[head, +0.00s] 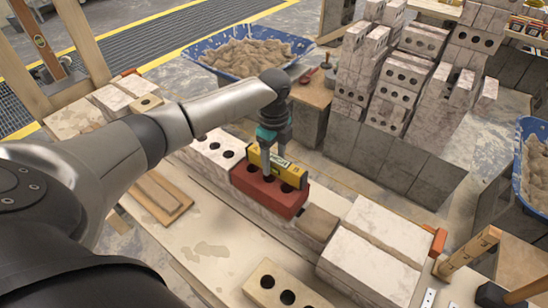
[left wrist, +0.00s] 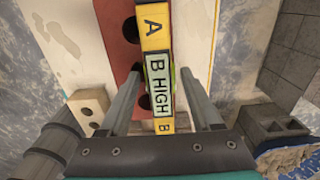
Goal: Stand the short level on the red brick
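The short level (head: 285,167), yellow with dark ends, is on edge along the top of the red brick (head: 262,188). It seems to rest on the brick, though I cannot see its whole lower edge. The red brick has round holes and lies in the row on the wall. My left gripper (head: 274,168) points down over the level, with one finger on each side of it. In the left wrist view the level (left wrist: 158,75) runs between the fingers, with a gap showing at each side, above the red brick (left wrist: 131,32). My right gripper is not in view.
Pale bricks (head: 215,152) continue the row at left, and large pale blocks (head: 372,250) stand at right. A holed brick (head: 283,288) lies in front. Stacked bricks (head: 405,85) rise behind, and a blue mortar tub (head: 245,55) is at the back.

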